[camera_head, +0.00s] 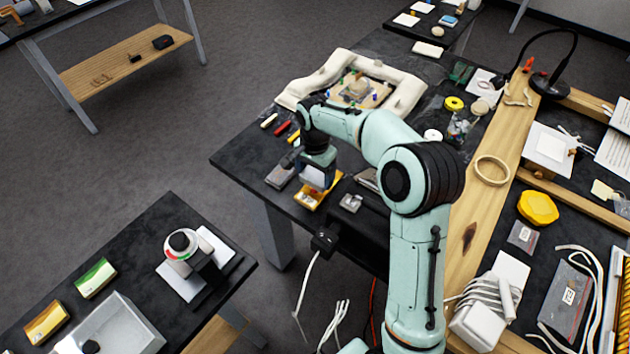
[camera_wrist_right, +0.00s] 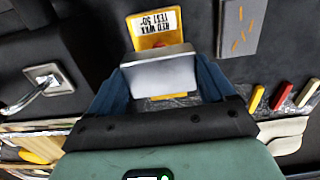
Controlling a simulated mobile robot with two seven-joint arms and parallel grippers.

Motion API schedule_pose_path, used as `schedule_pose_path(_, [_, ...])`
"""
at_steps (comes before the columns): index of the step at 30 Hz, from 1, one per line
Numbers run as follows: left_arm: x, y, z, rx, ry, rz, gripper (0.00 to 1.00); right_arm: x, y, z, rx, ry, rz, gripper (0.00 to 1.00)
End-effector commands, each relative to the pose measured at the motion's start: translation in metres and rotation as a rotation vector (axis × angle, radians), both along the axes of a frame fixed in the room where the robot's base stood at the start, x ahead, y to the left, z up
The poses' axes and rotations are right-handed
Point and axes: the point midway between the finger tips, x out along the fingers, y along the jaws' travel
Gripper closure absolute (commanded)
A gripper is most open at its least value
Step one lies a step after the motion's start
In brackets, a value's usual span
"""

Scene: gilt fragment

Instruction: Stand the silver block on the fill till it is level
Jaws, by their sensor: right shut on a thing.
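My right gripper (camera_head: 318,186) points down over the dark table's near left edge. In the right wrist view it (camera_wrist_right: 160,88) is shut on the silver block (camera_wrist_right: 160,73), a plain pale metal piece between the two blue fingers. A yellow holder (camera_wrist_right: 155,30) with a white label reading "RED WXX TEST 50°" or similar lies beyond and under the block. The holder also shows in the head view (camera_head: 308,200), below the gripper. My left gripper is not in view.
A grey block (camera_head: 280,176) lies left of the gripper and a metal piece with a handle (camera_head: 351,203) lies right. Coloured sticks (camera_head: 283,129) lie behind. A padded cream frame (camera_head: 400,88) stands farther back. A wooden ring (camera_head: 492,170) lies right of my arm.

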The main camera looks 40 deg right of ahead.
Motion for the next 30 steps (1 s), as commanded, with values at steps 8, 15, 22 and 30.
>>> schedule_pose_path(8, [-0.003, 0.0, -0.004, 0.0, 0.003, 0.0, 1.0, 0.0, 0.0, -0.034, 0.0, 0.0, 0.001, 0.59])
schedule_pose_path(15, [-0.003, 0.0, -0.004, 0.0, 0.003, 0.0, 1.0, 0.0, 0.0, -0.034, 0.0, -0.001, 0.001, 0.59])
schedule_pose_path(22, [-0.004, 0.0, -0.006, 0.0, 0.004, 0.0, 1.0, 0.0, 0.0, -0.037, 0.001, 0.001, 0.001, 0.0])
schedule_pose_path(30, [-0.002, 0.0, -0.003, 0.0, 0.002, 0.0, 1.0, 0.0, 0.0, -0.032, 0.0, 0.0, 0.001, 0.0])
